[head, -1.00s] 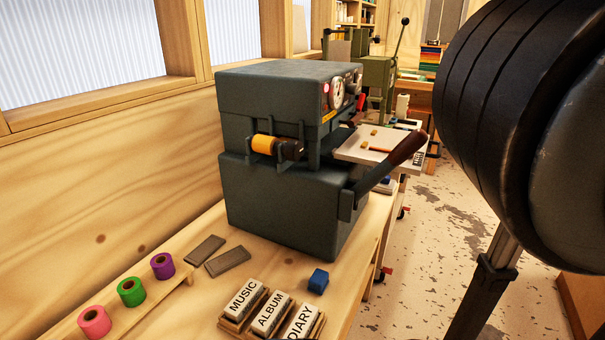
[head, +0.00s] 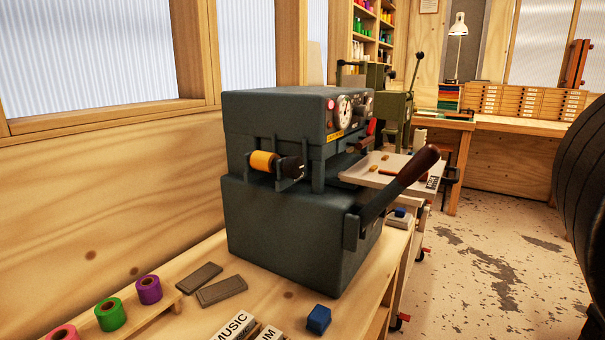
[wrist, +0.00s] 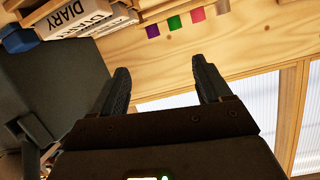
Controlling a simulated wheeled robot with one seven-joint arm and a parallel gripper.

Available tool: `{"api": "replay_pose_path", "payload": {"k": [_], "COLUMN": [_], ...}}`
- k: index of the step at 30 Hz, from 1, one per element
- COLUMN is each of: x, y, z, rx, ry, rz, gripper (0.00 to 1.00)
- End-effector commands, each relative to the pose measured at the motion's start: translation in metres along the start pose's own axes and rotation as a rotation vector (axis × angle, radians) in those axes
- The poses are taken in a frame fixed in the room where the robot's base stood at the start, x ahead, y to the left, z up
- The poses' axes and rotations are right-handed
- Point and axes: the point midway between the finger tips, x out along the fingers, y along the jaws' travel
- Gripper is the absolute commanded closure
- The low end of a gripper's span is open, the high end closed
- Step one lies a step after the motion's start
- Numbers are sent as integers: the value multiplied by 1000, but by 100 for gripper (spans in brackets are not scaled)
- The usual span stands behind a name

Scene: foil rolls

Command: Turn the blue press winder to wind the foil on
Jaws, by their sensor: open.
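The blue-grey press (head: 290,225) stands on the wooden bench in the head view. On its near side is the winder with a yellow-orange foil roll (head: 262,161) and a dark knob (head: 292,168) at the roll's right end. A long lever with a brown handle (head: 420,165) sticks out to the right. In the wrist view, part of the press (wrist: 30,95) shows at the left edge. My gripper (wrist: 160,80) is open and empty there, its two dark fingers apart, away from the winder. The winder is not visible in the wrist view.
Purple (head: 148,290), green (head: 110,314) and pink (head: 64,333) rolls stand on a wooden rack at the left. Two grey bars (head: 221,290), a blue block (head: 318,319) and lettered blocks (head: 233,326) lie on the bench before the press. Open floor (head: 480,270) is at the right.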

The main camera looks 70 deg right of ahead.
Motion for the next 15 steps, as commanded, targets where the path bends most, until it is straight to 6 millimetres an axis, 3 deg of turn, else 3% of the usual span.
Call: {"api": "replay_pose_path", "payload": {"k": [5, 8, 15], "x": [50, 76, 118], "y": [28, 48, 106], "z": [-13, -33, -100], "rx": [83, 126, 174], "ry": [32, 55, 126], "rz": [54, 71, 64], "gripper": [23, 23, 23]}}
